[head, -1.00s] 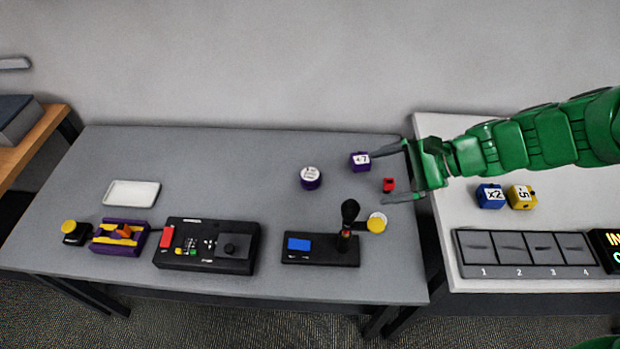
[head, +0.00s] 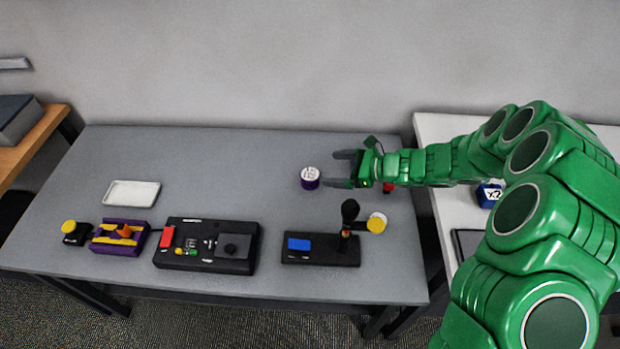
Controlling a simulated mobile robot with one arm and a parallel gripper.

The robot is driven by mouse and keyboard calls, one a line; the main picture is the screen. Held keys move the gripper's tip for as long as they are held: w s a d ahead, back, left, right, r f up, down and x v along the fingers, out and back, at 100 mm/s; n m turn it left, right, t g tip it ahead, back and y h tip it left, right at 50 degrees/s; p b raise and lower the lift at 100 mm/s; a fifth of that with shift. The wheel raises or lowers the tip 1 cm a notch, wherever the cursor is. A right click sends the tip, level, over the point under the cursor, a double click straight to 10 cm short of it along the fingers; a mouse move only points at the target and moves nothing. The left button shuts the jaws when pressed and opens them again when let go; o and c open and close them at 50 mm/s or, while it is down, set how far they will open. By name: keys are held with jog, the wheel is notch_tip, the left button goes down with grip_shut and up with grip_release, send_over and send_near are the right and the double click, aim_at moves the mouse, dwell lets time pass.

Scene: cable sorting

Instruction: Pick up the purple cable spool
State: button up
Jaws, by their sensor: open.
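The purple cable spool (head: 310,183) is a short round piece with a white labelled top. It stands upright on the grey table (head: 230,150), right of the middle. My green gripper (head: 338,169) is open just to the right of the spool, its dark fingers pointing left toward it. I cannot tell whether the fingertips touch it. The purple cube with a white label is hidden behind my gripper and arm.
A black joystick box (head: 318,250) stands in front of the spool, with a yellow round piece (head: 377,223) beside it. A red piece (head: 388,187) shows partly under my arm. A black control box (head: 206,246), a purple-yellow device (head: 120,237) and a white tray (head: 132,193) are farther left.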

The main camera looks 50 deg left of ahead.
jog(key=m, duration=0.2)
send_near(311, 174)
jog(key=shift+s+a+f+t, duration=0.2)
jog(key=shift+s+a, duration=0.1)
jog(key=shift+a, duration=0.2)
jog(key=shift+s+a+f+t, duration=0.2)
jog(key=shift+s+a, duration=0.1)
jog(key=shift+a, duration=0.2)
jog(key=shift+x, duration=3.95)
jog(key=shift+s+d, duration=0.1)
jog(key=c, duration=1.1)
jog(key=shift+r, duration=5)
